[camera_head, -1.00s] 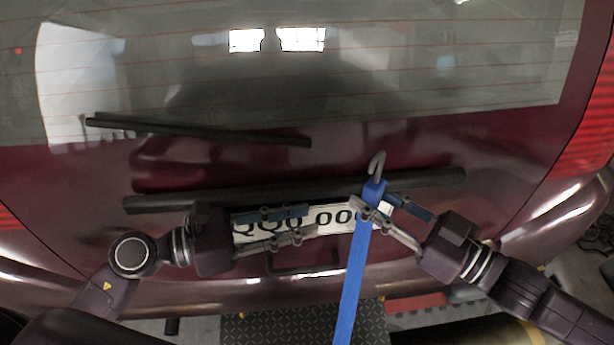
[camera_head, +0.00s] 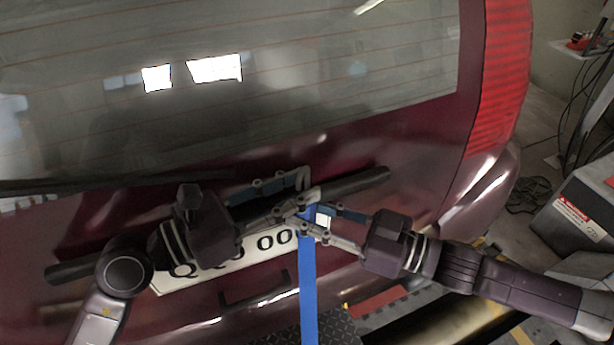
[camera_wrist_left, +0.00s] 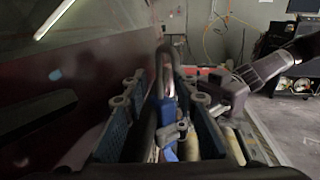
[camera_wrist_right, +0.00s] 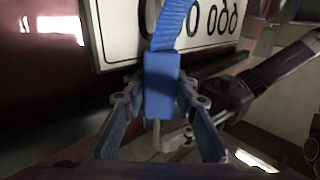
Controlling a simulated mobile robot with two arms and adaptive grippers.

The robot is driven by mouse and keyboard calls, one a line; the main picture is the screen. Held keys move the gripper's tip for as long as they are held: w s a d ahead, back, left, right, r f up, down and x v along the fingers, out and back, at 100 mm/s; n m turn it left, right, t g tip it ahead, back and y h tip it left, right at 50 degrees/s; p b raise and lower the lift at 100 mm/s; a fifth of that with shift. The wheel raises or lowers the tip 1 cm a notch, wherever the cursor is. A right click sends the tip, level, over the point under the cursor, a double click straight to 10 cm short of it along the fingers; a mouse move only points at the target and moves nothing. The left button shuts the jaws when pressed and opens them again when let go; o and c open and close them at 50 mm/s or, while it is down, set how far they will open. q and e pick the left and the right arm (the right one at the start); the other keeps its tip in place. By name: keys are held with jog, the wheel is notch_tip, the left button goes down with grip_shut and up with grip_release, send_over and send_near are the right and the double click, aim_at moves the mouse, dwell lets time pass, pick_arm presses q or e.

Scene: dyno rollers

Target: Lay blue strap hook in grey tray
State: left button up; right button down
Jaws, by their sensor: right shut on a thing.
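The blue strap hook has a grey metal hook (camera_head: 302,180) above a blue strap (camera_head: 308,290) that hangs down in front of the car's rear. My right gripper (camera_head: 310,218) is shut on its blue upper part, which shows between the fingers in the right wrist view (camera_wrist_right: 160,85). My left gripper (camera_head: 297,190) is open, with its fingers on either side of the metal hook. In the left wrist view the hook (camera_wrist_left: 167,85) stands upright between the fingers, with gaps visible. I cannot identify a grey tray in these views.
The maroon car's number plate (camera_head: 210,265) and dark trim bar (camera_head: 350,186) are close behind both grippers. A grey box with a warning label (camera_head: 580,215) stands on the floor at the right. Black cables (camera_head: 530,193) lie near it.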

pick_arm(q)
jog(key=shift+x, duration=1.25)
jog(key=shift+c, duration=0.3)
grip_shut()
pick_arm(e)
jog(key=c, duration=1.5)
grip_release()
jog(key=shift+o, duration=0.2)
